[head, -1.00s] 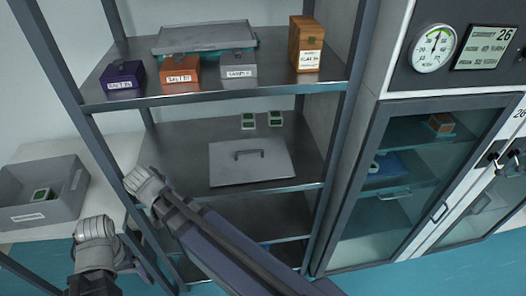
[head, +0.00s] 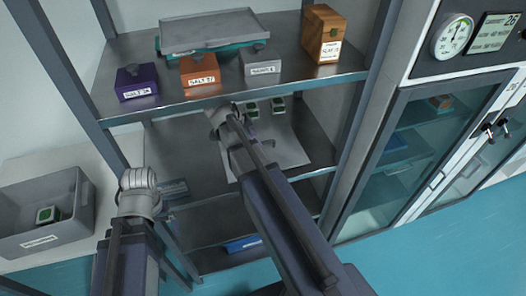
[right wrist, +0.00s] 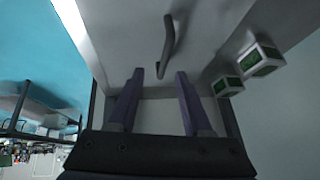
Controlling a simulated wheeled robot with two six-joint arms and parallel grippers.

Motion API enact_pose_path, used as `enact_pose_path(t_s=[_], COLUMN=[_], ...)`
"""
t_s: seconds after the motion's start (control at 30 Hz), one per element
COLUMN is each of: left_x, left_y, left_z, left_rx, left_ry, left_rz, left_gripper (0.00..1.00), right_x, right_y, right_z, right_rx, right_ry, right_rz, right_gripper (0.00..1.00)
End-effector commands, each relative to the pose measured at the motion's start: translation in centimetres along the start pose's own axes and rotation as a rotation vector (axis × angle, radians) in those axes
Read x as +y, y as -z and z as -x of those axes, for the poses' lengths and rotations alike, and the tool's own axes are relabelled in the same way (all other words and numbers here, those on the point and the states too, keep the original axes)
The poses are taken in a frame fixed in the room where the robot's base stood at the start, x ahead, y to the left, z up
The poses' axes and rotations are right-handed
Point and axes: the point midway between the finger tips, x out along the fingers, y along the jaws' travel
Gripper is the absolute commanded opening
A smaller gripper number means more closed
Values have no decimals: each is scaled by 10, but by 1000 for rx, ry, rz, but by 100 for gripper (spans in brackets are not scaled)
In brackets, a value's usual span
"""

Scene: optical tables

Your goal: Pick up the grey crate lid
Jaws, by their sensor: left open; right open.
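The grey crate lid (head: 290,150) is a flat grey plate lying on the middle shelf, partly hidden by my right arm in the head view. In the right wrist view the lid (right wrist: 120,25) fills the upper middle, with its dark bar handle (right wrist: 168,45) standing out. My right gripper (right wrist: 160,73) is open, its two purple fingers on either side of the handle's near end; I cannot tell how far off the handle is. In the head view my right gripper (head: 222,115) is over the lid, its fingers hidden. My left gripper (head: 138,187) is low, left of the shelf.
Two small green-and-white boxes (head: 265,106) stand behind the lid. The top shelf (head: 190,102) overhangs it, with purple, orange, grey and brown boxes and a grey tray (head: 207,31). A grey crate (head: 40,238) stands at left, a glass cabinet (head: 405,140) at right.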

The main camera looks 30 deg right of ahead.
Motion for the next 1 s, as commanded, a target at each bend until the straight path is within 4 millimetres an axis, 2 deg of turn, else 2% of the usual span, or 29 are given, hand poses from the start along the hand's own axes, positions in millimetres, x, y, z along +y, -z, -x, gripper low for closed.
enact_pose_path(t_s=[0.03, 0.1, 0.3, 0.43, 0.8, 1.0], left_x=[1, 1, 1, 2, 6, 5], left_y=[1, 1, 1, 2, 4, 4], left_z=[-9, -14, -15, -22, -58, -57], left_rx=[0, 0, 0, 0, 0, 0], left_ry=[0, 0, 0, 0, 0, 0], left_rz=[0, 0, 0, 0, 0, 0], left_gripper=[100, 100, 100, 100, 100, 100], right_x=[0, 0, 0, -1, -5, -6], right_y=[-2, -2, -1, -2, -4, -2], right_z=[-10, -16, -17, -25, -68, -68], right_rx=[0, 0, -1, -1, -1, -1], right_ry=[-1, -1, -1, -1, 0, 0], right_rz=[-1, -1, 0, 0, 0, 2], right_gripper=[50, 50, 50, 50, 50, 50])
